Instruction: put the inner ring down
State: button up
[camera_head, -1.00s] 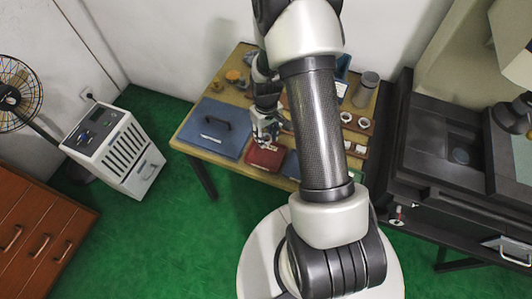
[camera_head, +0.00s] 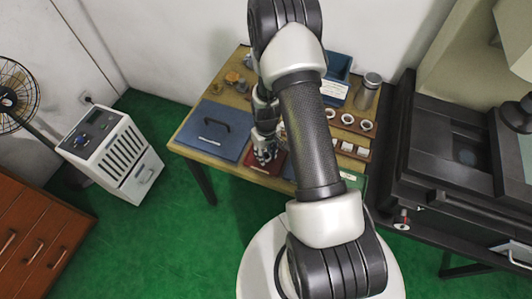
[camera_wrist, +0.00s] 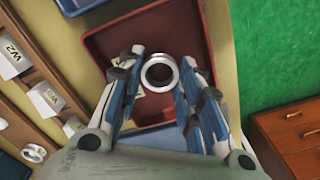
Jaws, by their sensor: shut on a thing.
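The inner ring is a shiny silver ring (camera_wrist: 160,73) in the wrist view, held between my two fingertips. My gripper (camera_wrist: 162,64) is shut on it, with a blue-lined finger on each side. The red tray (camera_wrist: 185,27) lies beneath the ring, which shows over its floor. A pale label on the tray is partly hidden by the left finger. I cannot tell whether the ring touches the tray floor. In the head view my gripper (camera_head: 265,153) is at the red tray (camera_head: 277,170), covering much of it, and the ring cannot be made out.
A blue case with a dark handle (camera_head: 208,138) stands left of the red tray. To the right are wooden racks (camera_head: 361,135) with several white rings, a grey canister (camera_head: 368,90) and a blue bin (camera_head: 338,68). A dark machine (camera_head: 440,150) stands right of the table.

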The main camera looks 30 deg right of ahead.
jog(key=shift+f, duration=0.2)
jog(key=o, duration=1.2)
jog(key=shift+c, duration=0.2)
jog(key=shift+r, duration=0.15)
jog(key=s+a+r+t+p, duration=0.1)
jog(key=s+a+r+p, duration=0.15)
jog(key=r, duration=1.35)
jog(key=s+a+r+t+p, duration=0.1)
jog(key=a+r, duration=0.3)
jog(key=r, duration=1.3)
jog(key=s+a+r+t, duration=0.1)
jog(key=s+a+r, duration=0.2)
jog(key=s+r, duration=0.3)
jog(key=s+a+r+t, duration=0.1)
jog(key=s+a+r, duration=0.2)
jog(key=s, duration=0.7)
jog(key=shift+r+m+t, duration=0.3)
jog(key=shift+r+m, duration=0.1)
jog(key=shift+r, duration=1)
